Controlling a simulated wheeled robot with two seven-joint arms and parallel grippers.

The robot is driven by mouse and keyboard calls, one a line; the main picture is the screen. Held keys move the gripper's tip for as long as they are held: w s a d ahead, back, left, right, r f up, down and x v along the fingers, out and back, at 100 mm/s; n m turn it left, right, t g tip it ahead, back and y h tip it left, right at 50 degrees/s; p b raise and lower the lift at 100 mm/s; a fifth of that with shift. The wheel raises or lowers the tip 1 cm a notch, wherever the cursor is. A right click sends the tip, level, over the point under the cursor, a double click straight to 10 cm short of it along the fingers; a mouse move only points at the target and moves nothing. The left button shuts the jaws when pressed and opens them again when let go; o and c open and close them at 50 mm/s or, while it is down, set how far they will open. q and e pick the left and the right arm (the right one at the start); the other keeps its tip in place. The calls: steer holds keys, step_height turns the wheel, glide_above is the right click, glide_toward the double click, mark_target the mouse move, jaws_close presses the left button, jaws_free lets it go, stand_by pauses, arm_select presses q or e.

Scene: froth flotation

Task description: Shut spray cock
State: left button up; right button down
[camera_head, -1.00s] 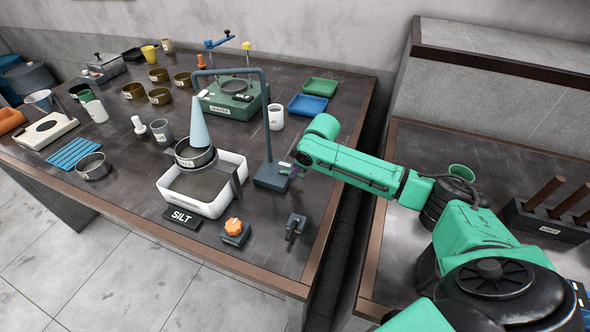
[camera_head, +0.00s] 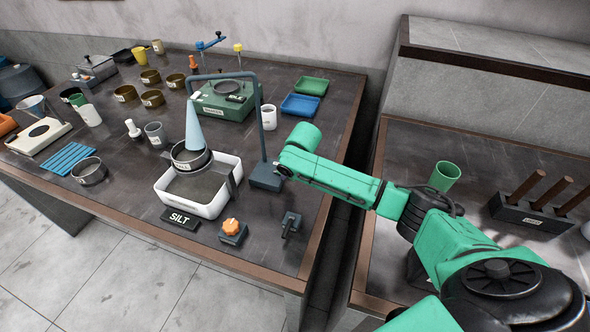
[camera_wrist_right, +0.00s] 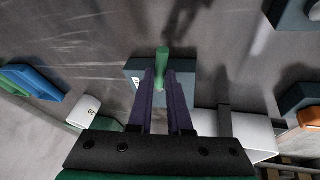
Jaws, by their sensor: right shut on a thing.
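The spray stand has a tall arched pipe (camera_head: 263,125) rising from a blue-grey base (camera_head: 265,178). A pale blue spray cone (camera_head: 195,130) hangs from the pipe over the round sieve (camera_head: 190,160) in the white tray (camera_head: 208,207). In the right wrist view, the cock's green handle (camera_wrist_right: 162,62) stands on the base (camera_wrist_right: 136,70). My right gripper (camera_wrist_right: 162,80) has its purple fingers shut on this handle. In the head view my right arm hides the fingers and the handle. My left gripper is out of view.
An orange knob (camera_head: 231,226) on a dark block and a small dark lever block (camera_head: 290,223) stand near the front edge. A SILT plate (camera_head: 180,219) lies before the tray. A white mug (camera_head: 268,116) stands behind the stand base.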

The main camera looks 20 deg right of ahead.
steer(key=shift+r, duration=0.1)
steer(key=c, duration=0.8)
jaws_free()
steer(key=shift+c, duration=0.2)
